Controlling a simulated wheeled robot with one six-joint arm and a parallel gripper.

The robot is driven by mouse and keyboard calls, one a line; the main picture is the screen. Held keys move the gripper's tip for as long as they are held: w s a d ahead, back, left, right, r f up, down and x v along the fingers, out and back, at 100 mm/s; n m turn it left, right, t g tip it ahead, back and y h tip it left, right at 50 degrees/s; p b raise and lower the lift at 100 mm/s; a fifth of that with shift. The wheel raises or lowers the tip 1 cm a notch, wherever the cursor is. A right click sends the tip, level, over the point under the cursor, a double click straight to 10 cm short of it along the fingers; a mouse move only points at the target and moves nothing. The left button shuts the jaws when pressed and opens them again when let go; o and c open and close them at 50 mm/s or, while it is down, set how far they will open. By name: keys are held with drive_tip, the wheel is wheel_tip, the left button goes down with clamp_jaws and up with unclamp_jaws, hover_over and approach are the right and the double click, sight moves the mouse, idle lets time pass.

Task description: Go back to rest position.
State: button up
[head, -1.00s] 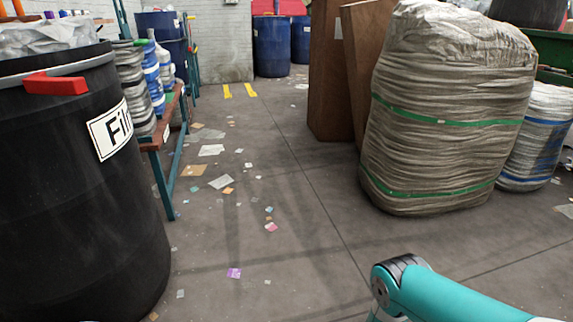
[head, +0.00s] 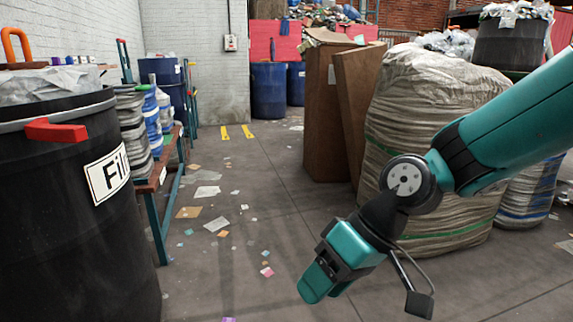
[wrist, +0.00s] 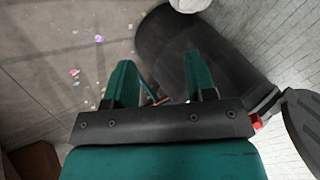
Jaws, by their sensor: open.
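My gripper (wrist: 163,78) is open in the wrist view, with two teal fingers apart and nothing between them. In the head view my arm reaches in from the right, and my gripper (head: 312,284) hangs low over the floor right of centre, angled down and left. Its fingers are hard to tell apart there. The black barrel (wrist: 180,40) shows beyond the fingers in the wrist view. No object is held.
The labelled black barrel (head: 70,230) with a red handle (head: 57,130) fills the left. A bench (head: 165,165) with bottles stands behind it. A big wrapped sack (head: 400,95) stands behind my arm. Brown panels (head: 325,110) stand beside it. The littered floor (head: 235,270) between is open.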

drive_tip(key=s+d+r+m+t+h, duration=0.1)
drive_tip(key=s+d+r+h, duration=0.3)
drive_tip(key=s+d, duration=0.7)
wheel_tip(320, 180, up, 36)
drive_tip(key=a+y+p, duration=0.1)
drive_tip(key=p, duration=3.4)
drive_tip(key=shift+s+a+r+p, duration=0.15)
drive_tip(key=shift+s+a+p, duration=0.05)
drive_tip(key=shift+a+p, duration=0.1)
